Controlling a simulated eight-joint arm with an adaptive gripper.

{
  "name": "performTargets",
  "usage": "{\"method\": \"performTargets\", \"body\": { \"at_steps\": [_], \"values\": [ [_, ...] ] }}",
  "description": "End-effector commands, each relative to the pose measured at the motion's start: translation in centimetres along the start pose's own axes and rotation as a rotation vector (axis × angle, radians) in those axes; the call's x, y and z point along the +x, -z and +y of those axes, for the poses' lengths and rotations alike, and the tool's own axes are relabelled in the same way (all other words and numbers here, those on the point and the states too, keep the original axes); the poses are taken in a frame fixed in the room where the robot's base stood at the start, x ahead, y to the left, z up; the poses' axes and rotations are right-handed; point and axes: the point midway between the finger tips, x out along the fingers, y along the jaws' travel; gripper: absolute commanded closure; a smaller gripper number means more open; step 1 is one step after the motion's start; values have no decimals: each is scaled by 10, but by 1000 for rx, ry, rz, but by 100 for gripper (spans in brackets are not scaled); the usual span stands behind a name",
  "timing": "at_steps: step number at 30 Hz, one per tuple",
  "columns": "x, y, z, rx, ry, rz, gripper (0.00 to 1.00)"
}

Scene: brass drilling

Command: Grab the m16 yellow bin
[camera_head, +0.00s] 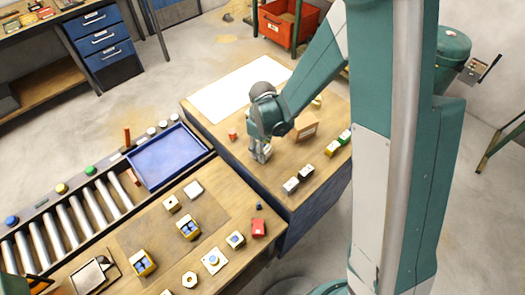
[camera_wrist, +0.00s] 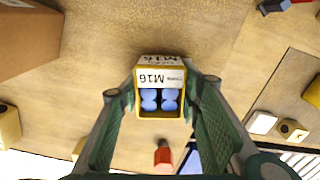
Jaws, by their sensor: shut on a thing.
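The m16 yellow bin (camera_wrist: 158,112) sits between the fingers of my gripper (camera_wrist: 160,92) in the wrist view. It has a white label reading M16 and blue round pieces inside. Both fingers press against its sides. In the head view my gripper (camera_head: 261,153) is low over the right-hand wooden table, and the bin is mostly hidden by the fingers there. I cannot tell whether the bin rests on the table or is slightly raised.
A cardboard box (camera_head: 305,125) stands just behind and right of my gripper. Several small bins (camera_head: 291,185) line the table's right side. A red piece (camera_head: 232,134) is to the left. A blue tray (camera_head: 167,158) lies beside the roller conveyor (camera_head: 78,215).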

Motion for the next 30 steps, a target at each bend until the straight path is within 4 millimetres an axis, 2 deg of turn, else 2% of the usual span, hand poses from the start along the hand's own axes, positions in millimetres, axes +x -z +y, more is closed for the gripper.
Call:
{"method": "performTargets", "body": {
  "at_steps": [8, 14, 30],
  "values": [
    [-3, 0, 0, 0, 0, 0, 78],
    [-14, 0, 0, 0, 0, 0, 78],
    [-75, 0, 0, 0, 0, 0, 78]
  ]
}}
